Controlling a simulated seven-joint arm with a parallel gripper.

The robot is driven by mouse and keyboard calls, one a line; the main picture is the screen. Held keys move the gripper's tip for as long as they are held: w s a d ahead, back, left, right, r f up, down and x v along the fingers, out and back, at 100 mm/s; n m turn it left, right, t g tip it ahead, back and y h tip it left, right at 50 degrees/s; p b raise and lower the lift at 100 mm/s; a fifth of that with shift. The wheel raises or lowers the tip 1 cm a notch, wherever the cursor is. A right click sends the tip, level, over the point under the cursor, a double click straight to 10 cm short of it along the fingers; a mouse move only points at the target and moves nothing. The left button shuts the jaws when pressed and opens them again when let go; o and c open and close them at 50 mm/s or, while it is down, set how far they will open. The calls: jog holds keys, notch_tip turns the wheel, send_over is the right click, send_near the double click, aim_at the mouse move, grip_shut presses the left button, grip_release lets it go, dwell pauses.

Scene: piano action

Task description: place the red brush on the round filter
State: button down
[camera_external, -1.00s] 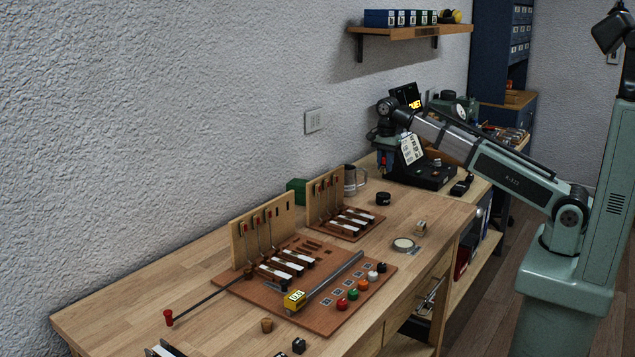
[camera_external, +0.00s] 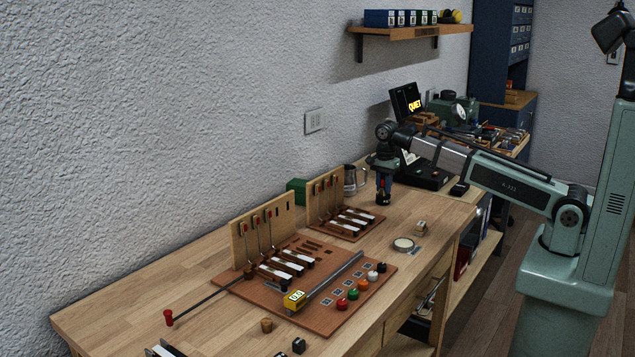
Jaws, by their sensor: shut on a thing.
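My gripper (camera_external: 383,186) points down over the bench, beside the small wooden racks. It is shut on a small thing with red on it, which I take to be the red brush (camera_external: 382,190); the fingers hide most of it. Its lower end overlaps a short black cylinder (camera_external: 383,201) on the bench, and I cannot tell whether they touch. A flat disc with a pale top and dark rim, likely the round filter (camera_external: 403,244), lies on the bench nearer the camera, apart from my gripper.
A metal jug (camera_external: 350,181) and a green box (camera_external: 297,191) stand left of my gripper. A brown board (camera_external: 325,322) with keys and coloured knobs lies in front. A small wooden block (camera_external: 421,228) sits near the disc. A black device (camera_external: 425,173) stands behind.

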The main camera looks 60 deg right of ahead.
aim_at(384, 178)
jog(key=shift+f, duration=0.1)
jog(key=c, duration=0.9)
grip_release()
notch_tip(384, 178, up, 12)
jog(key=shift+r, duration=0.15)
